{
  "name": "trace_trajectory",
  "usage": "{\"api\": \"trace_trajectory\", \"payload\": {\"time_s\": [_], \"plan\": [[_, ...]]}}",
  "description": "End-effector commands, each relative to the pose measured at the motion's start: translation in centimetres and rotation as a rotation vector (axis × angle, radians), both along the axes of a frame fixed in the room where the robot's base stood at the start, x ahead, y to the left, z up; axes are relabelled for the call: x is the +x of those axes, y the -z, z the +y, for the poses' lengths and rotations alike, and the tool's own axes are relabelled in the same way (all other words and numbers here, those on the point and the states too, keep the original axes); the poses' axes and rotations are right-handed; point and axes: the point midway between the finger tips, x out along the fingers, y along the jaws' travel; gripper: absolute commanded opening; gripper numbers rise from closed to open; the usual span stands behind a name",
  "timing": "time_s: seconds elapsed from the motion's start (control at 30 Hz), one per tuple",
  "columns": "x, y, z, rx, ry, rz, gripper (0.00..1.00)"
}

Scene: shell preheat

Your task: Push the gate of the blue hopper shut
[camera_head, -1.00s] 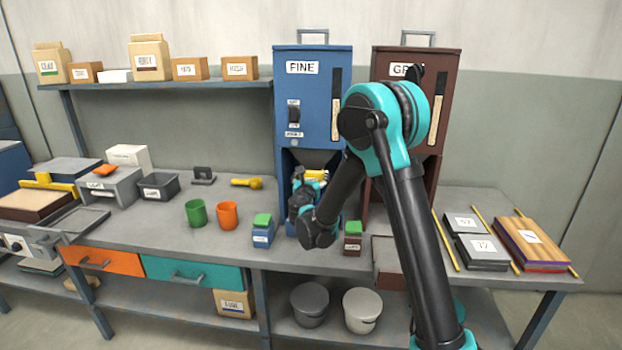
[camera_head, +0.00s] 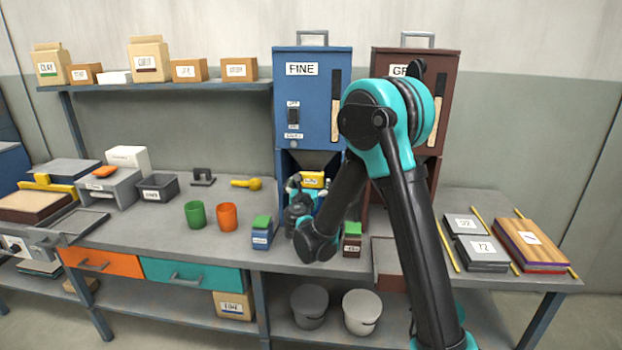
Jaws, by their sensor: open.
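The blue hopper (camera_head: 322,120), labelled FINE, stands at the back of the bench with a switch on its front. Its yellow gate (camera_head: 313,180) shows in the opening under the blue body. My gripper (camera_head: 308,187) is at this opening, open, right at the gate. Its fingers are small and partly hidden behind my wrist. I cannot tell whether they touch the gate, nor how far the gate stands out.
A brown hopper (camera_head: 440,130) stands to the right, partly behind my arm. Two small green-topped boxes (camera_head: 262,233) (camera_head: 352,240) flank my wrist. Orange (camera_head: 227,217) and green (camera_head: 195,215) cups stand to the left. Bench front between cups and drawers is clear.

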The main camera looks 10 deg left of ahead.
Motion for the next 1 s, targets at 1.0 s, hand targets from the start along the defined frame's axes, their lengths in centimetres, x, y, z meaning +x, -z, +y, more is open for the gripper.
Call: {"api": "trace_trajectory", "payload": {"time_s": [1.0], "plan": [[-6.6, 0.3, -3.8, 0.177, 0.068, 0.060, 1.00]]}}
